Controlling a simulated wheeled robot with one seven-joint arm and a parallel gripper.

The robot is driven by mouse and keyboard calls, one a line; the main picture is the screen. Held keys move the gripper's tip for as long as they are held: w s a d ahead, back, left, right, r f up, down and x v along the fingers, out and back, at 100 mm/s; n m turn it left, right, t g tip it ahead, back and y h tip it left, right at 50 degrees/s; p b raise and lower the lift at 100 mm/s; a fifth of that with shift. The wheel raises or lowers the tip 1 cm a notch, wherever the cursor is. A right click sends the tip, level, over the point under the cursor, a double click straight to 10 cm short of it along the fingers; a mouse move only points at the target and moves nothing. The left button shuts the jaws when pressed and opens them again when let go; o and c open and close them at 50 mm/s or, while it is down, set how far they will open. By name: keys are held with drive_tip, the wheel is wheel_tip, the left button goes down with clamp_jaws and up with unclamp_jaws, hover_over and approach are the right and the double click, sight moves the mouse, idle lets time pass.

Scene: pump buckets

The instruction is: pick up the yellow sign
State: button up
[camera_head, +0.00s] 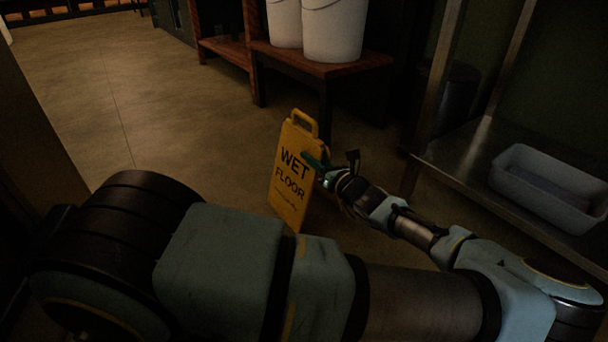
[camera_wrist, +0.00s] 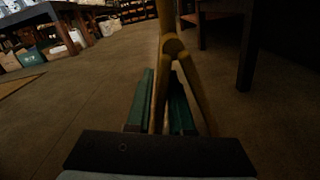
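The yellow WET FLOOR sign (camera_head: 291,182) stands upright on the floor in the middle of the head view, its handle on top. The wrist view shows the sign (camera_wrist: 173,47) edge-on, with its two panels spreading downward. My gripper (camera_head: 318,162) is at the sign's right edge, at about the height of the lettering. In the wrist view my gripper (camera_wrist: 161,98) has its green fingers apart around one panel, and the other panel runs outside the right finger. Close contact with the panel is hard to tell in the dark.
White buckets (camera_head: 334,30) stand on a wooden bench (camera_head: 322,68) behind the sign. A metal shelf (camera_head: 460,165) with a grey tub (camera_head: 545,190) is on the right. Open floor (camera_head: 150,110) lies to the left. The bench leg (camera_wrist: 246,55) shows at right in the wrist view.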

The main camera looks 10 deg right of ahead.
sight(303, 149)
drive_tip(key=b+x, duration=0.2)
drive_tip(key=x, duration=0.1)
drive_tip(key=shift+w, duration=0.25)
drive_tip(key=shift+w+a+r+b, duration=0.1)
drive_tip(key=shift+w+a+b, duration=0.1)
drive_tip(key=shift+w+b, duration=0.2)
drive_tip(key=shift+r, duration=0.1)
clamp_jaws()
idle(0.8)
